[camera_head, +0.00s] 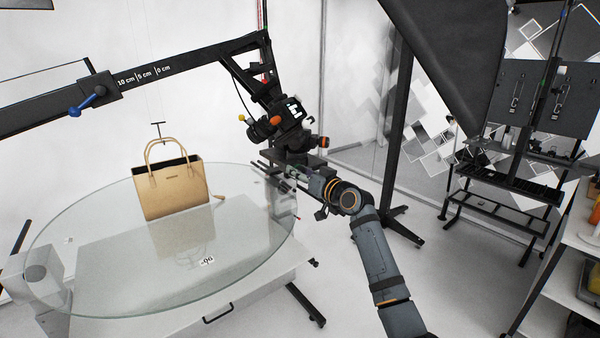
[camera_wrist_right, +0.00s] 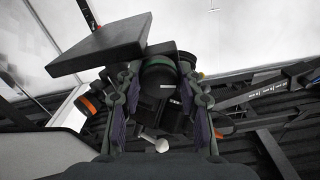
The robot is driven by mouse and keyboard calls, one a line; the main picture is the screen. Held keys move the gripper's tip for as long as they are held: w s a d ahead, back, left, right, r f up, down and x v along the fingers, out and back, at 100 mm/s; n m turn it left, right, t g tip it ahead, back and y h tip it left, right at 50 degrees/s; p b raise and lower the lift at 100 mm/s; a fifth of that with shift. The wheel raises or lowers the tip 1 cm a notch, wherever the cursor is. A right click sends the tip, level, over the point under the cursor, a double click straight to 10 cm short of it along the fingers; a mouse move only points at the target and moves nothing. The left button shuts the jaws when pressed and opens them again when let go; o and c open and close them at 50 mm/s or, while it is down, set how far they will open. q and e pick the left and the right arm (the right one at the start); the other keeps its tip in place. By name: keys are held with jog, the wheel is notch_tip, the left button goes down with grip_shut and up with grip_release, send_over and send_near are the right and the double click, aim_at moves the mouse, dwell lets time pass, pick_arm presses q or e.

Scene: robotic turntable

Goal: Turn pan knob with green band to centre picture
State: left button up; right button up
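The pan knob with the green band (camera_wrist_right: 157,63) is dark and round in the right wrist view, on the camera head's dark body. My right gripper (camera_wrist_right: 159,82) is open, with one finger on each side of the knob; gaps show between it and the fingers. In the head view my right gripper (camera_head: 283,174) is just below the camera head (camera_head: 290,135), and I cannot make out the green band there. The camera's small screen (camera_head: 291,112) faces this way, too small to read. My left gripper is not in view.
A tan handbag (camera_head: 172,190) stands on the round glass turntable (camera_head: 110,265), left of my right arm. Knobs with orange ends (camera_head: 322,142) stick out of the head nearby. A black stand (camera_head: 398,130) rises to the right.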

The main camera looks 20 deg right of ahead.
jog(key=c, duration=0.6)
jog(key=shift+m, duration=0.5)
jog(key=m+p, duration=0.1)
jog(key=m, duration=0.2)
jog(key=shift+p, duration=0.35)
jog(key=m+p, duration=0.2)
jog(key=m, duration=0.1)
jog(key=shift+r+m, duration=0.1)
jog(key=shift+m, duration=0.2)
jog(key=m+p, duration=0.1)
jog(key=m, duration=0.2)
jog(key=shift+p, duration=0.4)
jog(key=shift+m+p, duration=0.85)
jog(key=shift+m, duration=0.95)
